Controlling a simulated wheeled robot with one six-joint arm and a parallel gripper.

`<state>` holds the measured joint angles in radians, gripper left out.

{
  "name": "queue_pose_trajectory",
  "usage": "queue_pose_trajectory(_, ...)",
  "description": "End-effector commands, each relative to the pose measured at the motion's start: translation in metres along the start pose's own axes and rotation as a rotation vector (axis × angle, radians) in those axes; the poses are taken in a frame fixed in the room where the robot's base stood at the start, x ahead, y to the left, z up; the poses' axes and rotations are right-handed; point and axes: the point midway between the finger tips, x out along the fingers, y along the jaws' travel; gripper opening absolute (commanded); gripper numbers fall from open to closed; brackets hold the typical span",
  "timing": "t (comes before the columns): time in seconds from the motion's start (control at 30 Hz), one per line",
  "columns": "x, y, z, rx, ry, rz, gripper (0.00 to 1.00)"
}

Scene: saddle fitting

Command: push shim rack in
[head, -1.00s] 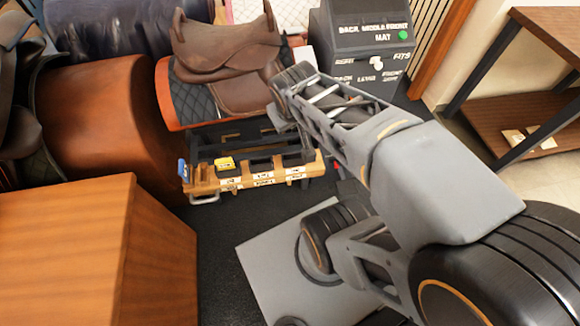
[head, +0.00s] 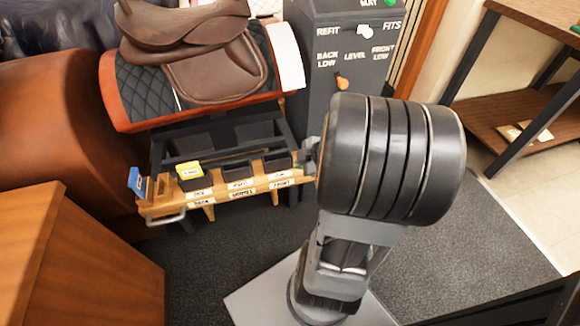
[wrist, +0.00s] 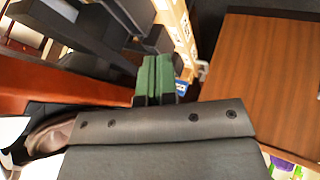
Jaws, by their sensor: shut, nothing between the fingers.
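The shim rack (head: 232,202) is a pale wooden tray with labels along its front. It juts out from under the saddle stand, with several dark cups in a row. A yellow shim (head: 189,170) sits in the left cup. A metal handle (head: 166,219) is at its front left and a blue piece (head: 136,181) at its left end. In the wrist view, part of the rack (wrist: 178,22) shows beyond the fingers. My gripper (wrist: 155,78) is shut and empty, its green fingers together. In the head view my arm mostly hides it near the rack's right end; contact cannot be told.
A brown saddle (head: 200,60) rests on the stand above the rack. A dark panel (head: 345,60) with switches stands behind at the right. A wooden cabinet (head: 75,260) stands at the front left. Dark carpet (head: 225,260) lies clear before the rack.

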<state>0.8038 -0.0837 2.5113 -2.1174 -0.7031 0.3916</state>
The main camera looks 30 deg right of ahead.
Motion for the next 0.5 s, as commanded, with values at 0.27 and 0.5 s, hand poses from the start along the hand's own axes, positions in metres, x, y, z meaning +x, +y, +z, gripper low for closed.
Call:
queue_pose_trajectory(0.27,0.051,-0.006,0.003,-0.005,0.005,-0.012,0.00)
queue_pose_trajectory(0.5,0.095,-0.006,0.003,-0.006,0.004,-0.011,0.00)
